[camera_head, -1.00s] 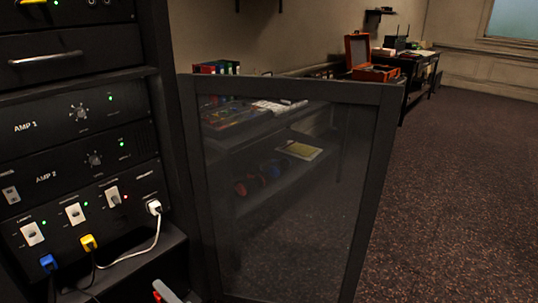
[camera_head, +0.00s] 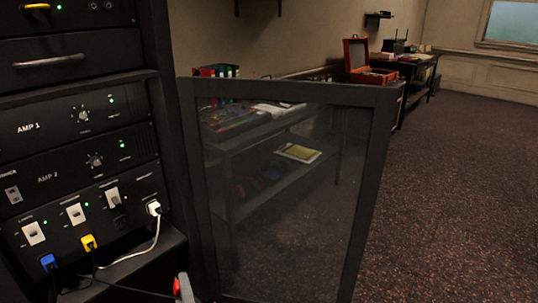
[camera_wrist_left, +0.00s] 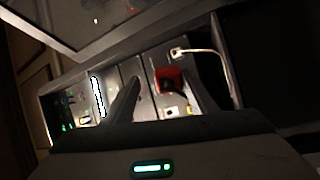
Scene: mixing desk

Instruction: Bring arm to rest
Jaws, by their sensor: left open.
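My left gripper (camera_head: 184,288) shows only as a grey fingertip at the bottom edge of the head view, below the rack's lower right corner. In the left wrist view my left gripper (camera_wrist_left: 163,75) has its two dark fingers spread apart, with the rack panel beyond. A red piece (camera_head: 176,286) lies against or just beside the fingertip. It also shows between the fingers, near the right one, in the left wrist view (camera_wrist_left: 168,79); I cannot tell whether it touches. My right gripper is not in view.
The rack (camera_head: 80,160) on the left carries amplifiers and a socket panel with blue (camera_head: 48,262), yellow (camera_head: 88,242) and white (camera_head: 153,208) plugs. A framed glass door (camera_head: 285,200) stands open beside it. The carpet (camera_head: 460,200) at right is clear.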

